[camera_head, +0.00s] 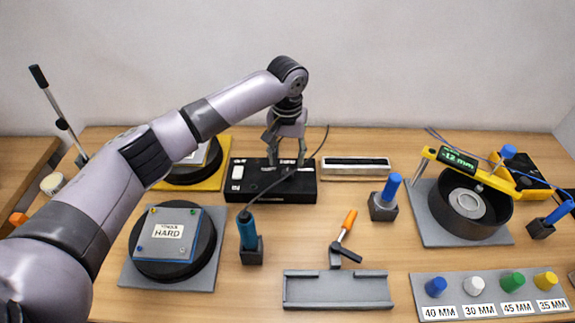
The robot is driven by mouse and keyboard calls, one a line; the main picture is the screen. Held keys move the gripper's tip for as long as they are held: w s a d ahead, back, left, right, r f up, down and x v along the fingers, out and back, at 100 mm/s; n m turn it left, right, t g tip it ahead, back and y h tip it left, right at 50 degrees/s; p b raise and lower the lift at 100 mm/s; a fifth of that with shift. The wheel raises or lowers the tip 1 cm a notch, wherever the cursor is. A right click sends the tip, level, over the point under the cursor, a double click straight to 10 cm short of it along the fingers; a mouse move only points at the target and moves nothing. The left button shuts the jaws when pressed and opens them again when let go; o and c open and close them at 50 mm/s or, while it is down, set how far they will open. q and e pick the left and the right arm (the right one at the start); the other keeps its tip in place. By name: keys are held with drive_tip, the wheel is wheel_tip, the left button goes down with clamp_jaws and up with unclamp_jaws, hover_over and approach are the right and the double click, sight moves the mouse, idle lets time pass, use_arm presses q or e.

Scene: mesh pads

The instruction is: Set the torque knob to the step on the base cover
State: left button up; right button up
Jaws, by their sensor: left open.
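My left gripper (287,158) points down at the black control box (250,190), its fingers spread over the box's upper middle. A knob between the fingers is hidden or too small to make out, and I cannot tell whether they touch it. The box has a white switch-like patch at its left and small light marks at its right. The base cover (184,220) is a pale blue plate with coloured corner screws on a round black base at front left. Its white card reads "HARD" under a smaller word, seemingly "TORQUE". My right gripper is out of view.
A blue-handled driver (247,230) stands in a holder, its cable rising past the box. A yellow gauge (433,156) spans a black ring. Coloured caps stand front right.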

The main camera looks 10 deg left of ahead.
sight(287, 172)
use_arm(q)
wheel_tip(287, 172, down, 5)
drive_tip(key=shift+f+p, duration=0.2)
drive_tip(key=shift+p, duration=0.1)
drive_tip(key=shift+c, duration=0.5)
drive_tip(key=shift+r, duration=0.1)
clamp_jaws()
